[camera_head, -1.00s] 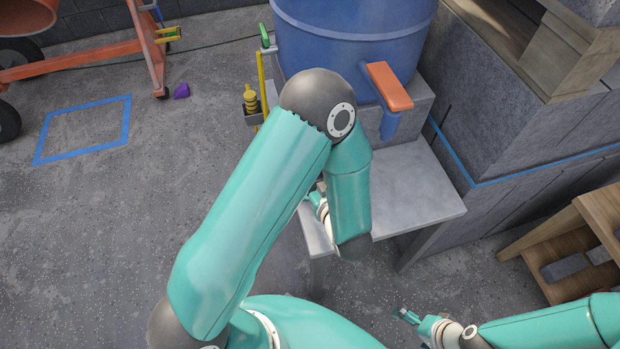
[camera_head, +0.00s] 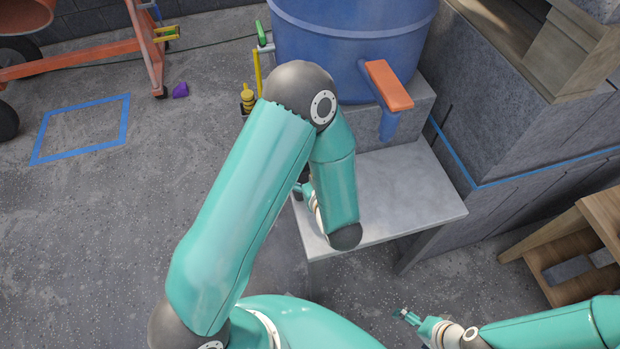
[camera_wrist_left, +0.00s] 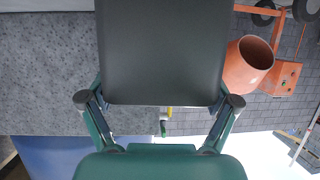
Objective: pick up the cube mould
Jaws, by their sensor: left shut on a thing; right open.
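The cube mould (camera_wrist_left: 162,50) shows in the left wrist view as a large dark grey block with a flat face, filling the top middle. My left gripper (camera_wrist_left: 162,104) is shut on it, with one finger at each side of the block. In the head view my own forearm hides the mould and most of the left gripper, above the left part of the pale grey table (camera_head: 410,195). Whether the mould touches the table cannot be told. My right gripper (camera_head: 404,315) is open and empty, low in the head view, to the right of centre.
A blue barrel (camera_head: 350,45) with an orange-handled tap (camera_head: 388,86) stands on a grey block behind the table. A block wall stands right, wooden steps (camera_head: 575,250) lower right. An orange mixer (camera_wrist_left: 249,62) is beyond. Blue tape (camera_head: 82,130) marks clear floor at left.

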